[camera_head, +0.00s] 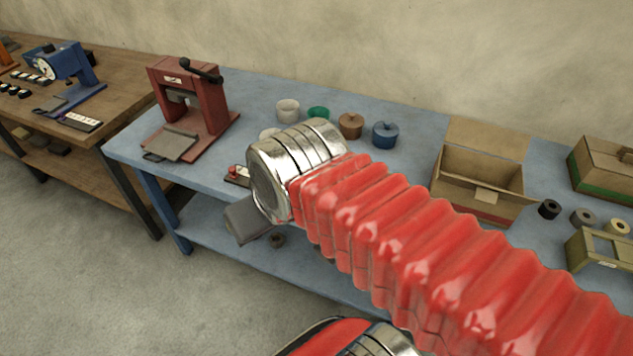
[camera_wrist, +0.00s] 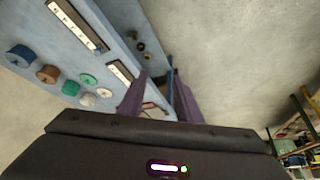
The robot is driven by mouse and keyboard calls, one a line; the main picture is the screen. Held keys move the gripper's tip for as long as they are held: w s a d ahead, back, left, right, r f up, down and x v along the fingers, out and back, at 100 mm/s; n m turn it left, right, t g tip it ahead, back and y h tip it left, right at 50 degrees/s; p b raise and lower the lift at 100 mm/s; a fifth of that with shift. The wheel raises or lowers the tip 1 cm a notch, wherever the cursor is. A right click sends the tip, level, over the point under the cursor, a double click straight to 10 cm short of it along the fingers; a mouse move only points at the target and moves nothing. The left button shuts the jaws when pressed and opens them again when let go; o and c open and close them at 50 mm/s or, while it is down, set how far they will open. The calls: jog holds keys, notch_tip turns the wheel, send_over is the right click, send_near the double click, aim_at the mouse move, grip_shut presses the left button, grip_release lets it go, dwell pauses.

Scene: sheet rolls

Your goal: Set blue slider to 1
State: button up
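In the wrist view, two white marked scale strips lie on the blue bench (camera_wrist: 40,22): a farther strip (camera_wrist: 75,24) and a nearer strip (camera_wrist: 121,71). A small panel with a red knob (camera_head: 234,170) shows beside my arm in the head view, partly hidden. My gripper (camera_wrist: 161,78) has its two dark purple fingers apart with no object held, near the bench's front edge. In the head view my arm hides the fingers and much of the bench front.
On the bench stand a red press (camera_head: 203,100), several lidded pots including a blue one (camera_head: 385,135), and an open cardboard box (camera_head: 478,190). A wooden bench with a blue machine (camera_head: 72,70) stands at left. The grey floor (camera_head: 70,270) in front is clear.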

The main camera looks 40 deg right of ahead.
jog(key=shift+o, duration=0.4)
jog(key=shift+o, duration=0.5)
jog(key=w+d+f+m+g, duration=0.2)
jog(key=w+d+f+m, duration=0.1)
jog(key=w+d+m, duration=0.5)
jog(key=w+d+f+m+g, duration=0.3)
jog(key=w+d+m, duration=0.5)
jog(key=d+m, duration=0.6)
jog(key=f+m, duration=0.1)
jog(key=m, duration=0.3)
jog(key=shift+w+d+f+m+g, duration=0.15)
jog(key=shift+w+m+g, duration=0.15)
jog(key=shift+m, duration=0.1)
notch_tip(320, 180, down, 14)
jog(key=shift+r, duration=0.1)
